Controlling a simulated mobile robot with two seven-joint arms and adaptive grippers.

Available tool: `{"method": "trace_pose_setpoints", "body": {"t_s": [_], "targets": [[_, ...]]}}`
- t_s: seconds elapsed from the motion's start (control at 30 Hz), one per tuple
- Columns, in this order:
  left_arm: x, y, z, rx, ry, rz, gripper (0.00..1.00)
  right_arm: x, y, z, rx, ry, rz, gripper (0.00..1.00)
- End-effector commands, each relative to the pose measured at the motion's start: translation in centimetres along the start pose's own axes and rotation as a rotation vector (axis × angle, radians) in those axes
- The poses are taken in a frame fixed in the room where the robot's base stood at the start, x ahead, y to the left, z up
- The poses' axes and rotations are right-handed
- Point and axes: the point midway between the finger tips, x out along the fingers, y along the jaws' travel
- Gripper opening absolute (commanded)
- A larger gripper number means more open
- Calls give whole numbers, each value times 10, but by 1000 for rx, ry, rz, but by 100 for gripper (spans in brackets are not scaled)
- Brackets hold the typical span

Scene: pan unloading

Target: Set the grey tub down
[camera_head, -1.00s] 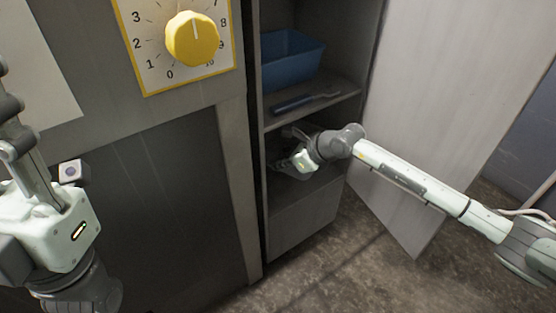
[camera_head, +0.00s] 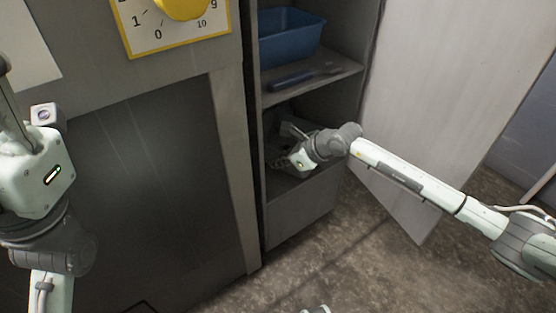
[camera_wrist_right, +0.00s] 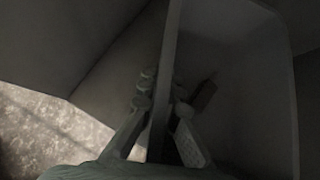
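The grey tub (camera_wrist_right: 235,60) fills much of the right wrist view, with one wall running between my right gripper's fingers. My right gripper (camera_wrist_right: 160,97) has its fingertips against both sides of this wall and looks shut on it. A small dark thing (camera_wrist_right: 205,95) shows inside the tub. In the head view my right gripper (camera_head: 287,148) reaches into the cabinet's lower compartment. The tub is mostly lost in shade there, and I cannot tell whether its base touches the compartment floor. My left arm is at the left edge; its fingers are barely in view.
The cabinet's middle shelf (camera_head: 340,73) is above my right gripper. It carries a blue tub (camera_head: 290,40) and a blue-handled tool (camera_head: 292,80). The open door (camera_head: 450,100) stands to the right. A yellow dial (camera_head: 182,6) is on the grey front at left.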

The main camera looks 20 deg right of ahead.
Motion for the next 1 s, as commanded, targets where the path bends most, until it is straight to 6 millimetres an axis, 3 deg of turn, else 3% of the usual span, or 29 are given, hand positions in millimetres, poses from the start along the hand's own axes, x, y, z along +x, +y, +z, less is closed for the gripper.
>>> {"method": "trace_pose_setpoints", "body": {"t_s": [0.67,0.9,1.0], "targets": [[-3,0,0,0,0,0,26,8,1,-7,0,-3,-1,0],[-3,0,0,0,-1,0,26,8,1,-7,0,-2,0,29],[-3,0,0,0,-1,0,26,8,1,-8,0,-1,0,29]]}}
